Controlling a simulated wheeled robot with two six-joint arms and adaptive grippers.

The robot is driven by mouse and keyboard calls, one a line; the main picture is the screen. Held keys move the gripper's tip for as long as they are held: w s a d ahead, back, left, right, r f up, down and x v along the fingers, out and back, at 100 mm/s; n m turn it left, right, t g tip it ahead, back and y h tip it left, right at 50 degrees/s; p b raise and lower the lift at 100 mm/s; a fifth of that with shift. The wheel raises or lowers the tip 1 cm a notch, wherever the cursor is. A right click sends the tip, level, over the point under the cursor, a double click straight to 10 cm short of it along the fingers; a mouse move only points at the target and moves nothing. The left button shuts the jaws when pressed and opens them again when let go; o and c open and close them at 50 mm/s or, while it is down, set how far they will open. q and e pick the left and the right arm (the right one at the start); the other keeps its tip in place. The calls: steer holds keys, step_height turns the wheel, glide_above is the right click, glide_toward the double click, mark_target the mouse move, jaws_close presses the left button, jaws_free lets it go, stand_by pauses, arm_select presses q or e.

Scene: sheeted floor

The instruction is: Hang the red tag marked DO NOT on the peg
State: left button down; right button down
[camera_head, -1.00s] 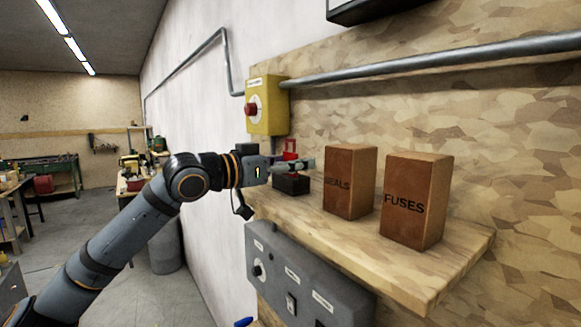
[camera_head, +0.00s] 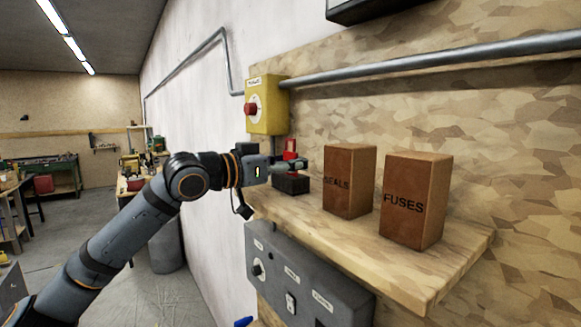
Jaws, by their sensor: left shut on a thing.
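A small red thing (camera_head: 291,146) shows at the fingers of my left gripper (camera_head: 291,167), above a black block (camera_head: 291,184) on the wooden shelf. It looks like the red tag, but no writing on it can be read. My left gripper is shut on it, just over the black block; the fingers partly hide its lower part. I cannot tell whether it still touches the block. No peg can be made out clearly. My right gripper is not in view.
Two brown boxes, marked SEALS (camera_head: 348,182) and FUSES (camera_head: 416,202), stand on the shelf (camera_head: 370,240) right of the gripper. A yellow switch box (camera_head: 268,105) with a red knob is on the wall above. A grey control panel (camera_head: 300,278) hangs below.

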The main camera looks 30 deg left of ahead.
mark_target(293, 147)
arm_select(q)
steer(key=shift+s+a+r+p, duration=0.1)
steer(key=shift+a+r+p, duration=0.05)
steer(key=shift+r+p, duration=0.5)
steer(key=shift+a+r+p, duration=0.1)
steer(key=shift+r+p, duration=0.4)
steer(key=shift+r, duration=0.2)
steer(key=shift+d+r+b, duration=0.1)
steer(key=shift+r+b, duration=0.05)
steer(key=shift+b, duration=0.15)
steer(key=shift+d+r, duration=0.35)
steer(key=shift+r, duration=0.25)
steer(key=shift+w+a+r, duration=0.2)
steer(key=shift+r, duration=0.55)
steer(key=shift+s+r, duration=0.15)
steer(key=shift+r, duration=0.05)
